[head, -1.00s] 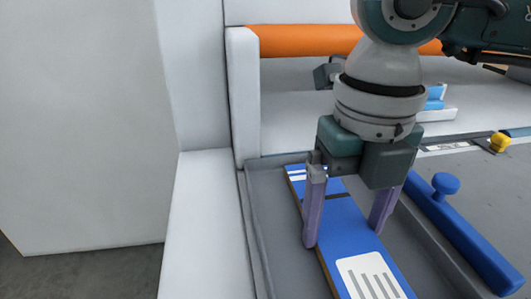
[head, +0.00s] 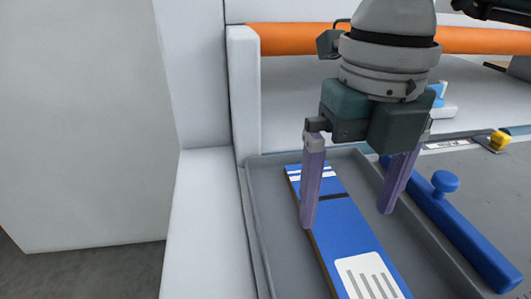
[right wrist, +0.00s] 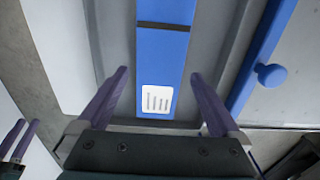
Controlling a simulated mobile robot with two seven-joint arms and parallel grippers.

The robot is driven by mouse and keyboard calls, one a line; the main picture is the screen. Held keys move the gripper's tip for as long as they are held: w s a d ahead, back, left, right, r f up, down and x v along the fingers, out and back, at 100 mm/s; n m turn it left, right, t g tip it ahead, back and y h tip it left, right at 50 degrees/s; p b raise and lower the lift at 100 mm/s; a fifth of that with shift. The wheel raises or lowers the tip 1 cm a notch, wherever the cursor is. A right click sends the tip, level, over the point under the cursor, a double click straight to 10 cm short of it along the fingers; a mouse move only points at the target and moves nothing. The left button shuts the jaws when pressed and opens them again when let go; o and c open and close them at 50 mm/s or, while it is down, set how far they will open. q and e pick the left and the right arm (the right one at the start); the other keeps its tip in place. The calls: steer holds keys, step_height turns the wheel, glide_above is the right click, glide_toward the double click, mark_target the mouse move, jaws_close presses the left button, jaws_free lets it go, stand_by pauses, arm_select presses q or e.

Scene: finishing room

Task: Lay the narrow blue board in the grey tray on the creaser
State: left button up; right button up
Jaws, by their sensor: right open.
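The narrow blue board (head: 345,238), with white stripes, a dark band and a white label, lies in the grey tray (head: 262,235) on the creaser. It lies lengthwise and looks flat, with its near end cut off in the head view. My right gripper (head: 347,217) is open and empty above the board, its fingers spread to either side of it. The right wrist view shows the board (right wrist: 165,60) between and beyond the open fingers, not touched by them. At that view's left edge my left gripper (right wrist: 17,139) shows small, its two fingers apart.
A blue bar with a round knob (head: 445,182) runs along the tray's right side. A yellow knob (head: 499,140) sits further right. A white upright (head: 243,95) and an orange roller (head: 300,39) stand behind the tray. Grey floor shows at the lower left.

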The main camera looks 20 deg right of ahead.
mark_target(342, 232)
step_height(342, 232, up, 9)
stand_by(0.6)
